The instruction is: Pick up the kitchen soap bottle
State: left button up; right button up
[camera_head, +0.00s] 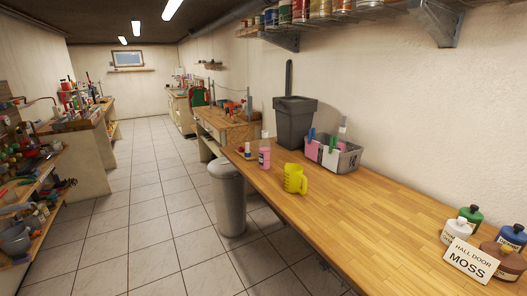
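A pink bottle (264,155) with a pale top stands upright near the far end of the wooden workbench (330,215). It may be the kitchen soap bottle, but its label is too small to read. A smaller white bottle (248,151) stands just left of it. A grey caddy (346,161) behind holds pink, green and blue items and a white-topped bottle. Neither of my grippers shows in this view.
A dark grey bin (295,122) is behind. Several paint bottles (470,215) and a "HALL DOOR MOSS" card (471,261) are at right. A metal trash can (228,199) stands on the floor. The bench middle is clear.

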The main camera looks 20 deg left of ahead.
aim_at(265, 144)
jog(key=i+j, duration=1.1)
jog(key=i+l+z, duration=0.05)
jog(key=i, duration=0.05)
